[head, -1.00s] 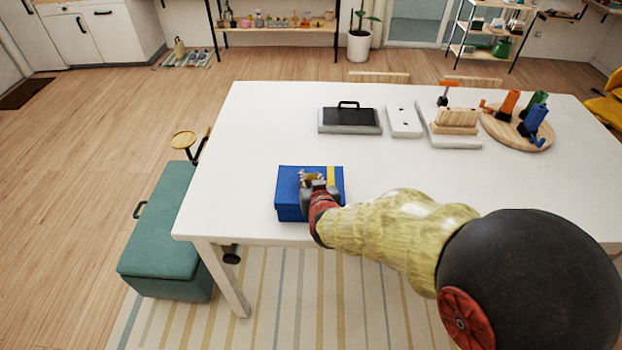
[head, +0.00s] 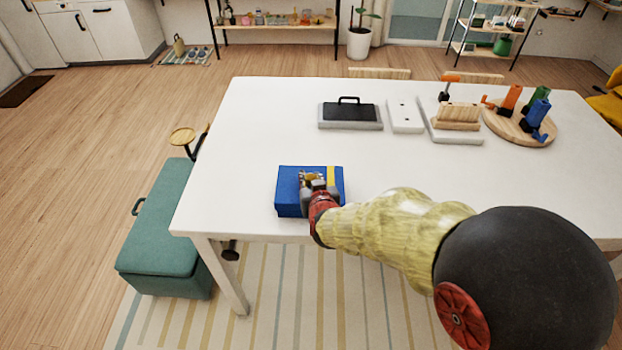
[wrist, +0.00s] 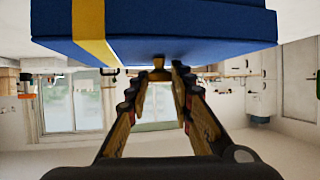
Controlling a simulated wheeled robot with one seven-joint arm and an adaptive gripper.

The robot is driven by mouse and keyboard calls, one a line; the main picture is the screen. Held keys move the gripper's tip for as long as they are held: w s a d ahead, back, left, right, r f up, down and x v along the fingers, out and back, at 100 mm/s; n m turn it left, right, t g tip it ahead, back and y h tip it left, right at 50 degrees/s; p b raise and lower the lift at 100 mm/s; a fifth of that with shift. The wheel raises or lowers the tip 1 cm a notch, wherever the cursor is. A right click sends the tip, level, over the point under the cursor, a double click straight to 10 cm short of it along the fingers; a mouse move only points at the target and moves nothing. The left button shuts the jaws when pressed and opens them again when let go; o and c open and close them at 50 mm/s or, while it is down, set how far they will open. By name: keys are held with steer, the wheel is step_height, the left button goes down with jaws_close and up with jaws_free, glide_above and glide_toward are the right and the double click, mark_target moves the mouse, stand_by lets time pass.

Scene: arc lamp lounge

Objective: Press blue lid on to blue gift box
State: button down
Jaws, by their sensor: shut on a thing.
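The blue gift box (head: 292,213) stands on the white table near its front edge. The blue lid (head: 289,182), with a yellow band, sits over it. In the head view no clear gap shows between lid and box. In the wrist view, which looks upside down, the blue lid (wrist: 190,22) fills the top with its yellow band at the left. My gripper (head: 313,183) is above the lid. In the wrist view my gripper's fingers (wrist: 157,80) are closed around a small brass-coloured knob (wrist: 158,64) on the lid. The box's inside is hidden.
The white table (head: 250,120) has clear room around the box. Behind stand a black-handled tray (head: 350,115), a white plate (head: 405,116), a wooden rack (head: 458,115) and a round board (head: 522,132) with coloured holders. A green bench (head: 158,235) stands at the left.

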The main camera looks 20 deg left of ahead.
steer(key=shift+f, duration=0.25)
steer(key=c, duration=1.5)
jaws_free()
steer(key=shift+s+r, duration=0.1)
steer(key=v, duration=1.1)
steer(key=shift+s+d+r, duration=0.15)
steer(key=shift+s+d, duration=0.05)
steer(key=shift+s, duration=0.1)
